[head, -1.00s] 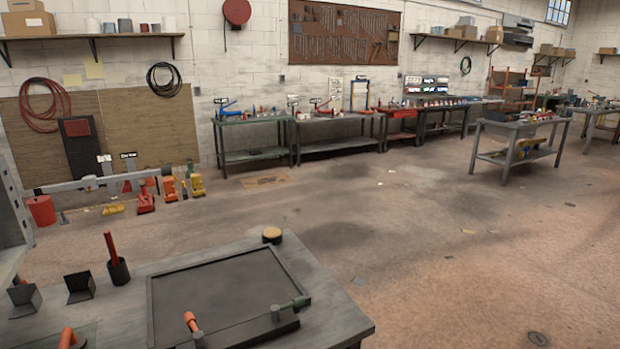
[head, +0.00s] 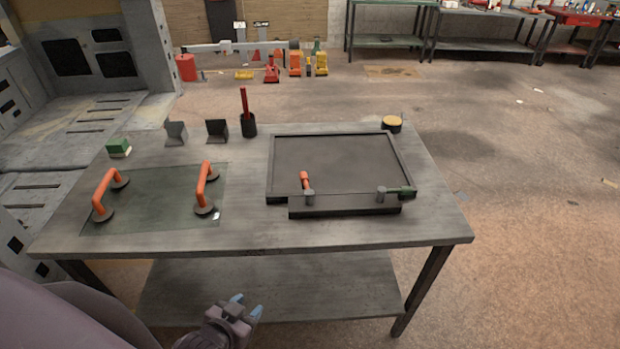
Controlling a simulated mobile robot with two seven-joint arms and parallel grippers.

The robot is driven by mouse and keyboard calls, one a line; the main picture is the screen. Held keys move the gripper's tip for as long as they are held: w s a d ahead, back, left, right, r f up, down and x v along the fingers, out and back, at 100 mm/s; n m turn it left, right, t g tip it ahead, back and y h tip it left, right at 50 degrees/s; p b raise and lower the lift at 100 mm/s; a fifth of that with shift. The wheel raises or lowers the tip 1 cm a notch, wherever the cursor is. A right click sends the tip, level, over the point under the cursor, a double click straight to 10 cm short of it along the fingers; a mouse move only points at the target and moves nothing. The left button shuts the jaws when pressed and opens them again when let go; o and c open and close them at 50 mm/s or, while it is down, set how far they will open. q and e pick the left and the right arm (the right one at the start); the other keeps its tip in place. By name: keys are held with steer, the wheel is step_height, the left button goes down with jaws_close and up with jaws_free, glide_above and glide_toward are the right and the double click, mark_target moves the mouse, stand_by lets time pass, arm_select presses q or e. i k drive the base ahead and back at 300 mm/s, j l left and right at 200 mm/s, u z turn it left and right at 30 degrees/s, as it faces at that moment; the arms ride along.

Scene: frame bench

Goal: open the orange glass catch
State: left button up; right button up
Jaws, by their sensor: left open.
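The orange glass catch (head: 305,181) is on the front edge of the dark frame (head: 268,174), left of its middle. Its orange handle points up and away from me, across the frame's edge. A second catch with a green handle (head: 402,192) sits near the frame's front right corner, its handle lying sideways to the right. My left gripper (head: 246,308) is open and empty, low in front of the bench and well short of the frame. My right gripper is out of view.
The frame lies on a grey bench (head: 250,233) with a lower shelf (head: 330,285). A glass pane (head: 150,212) with two orange-handled lifters (head: 206,190) lies left. A black pot with a red stick (head: 248,125), dark holders (head: 217,131) and a round yellow-topped pad (head: 392,122) stand behind.

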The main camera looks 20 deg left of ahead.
mark_target(309, 192)
steer(key=i+l, duration=0.2)
steer(key=l, duration=0.25)
steer(key=l+u, duration=0.1)
steer(key=u, duration=1)
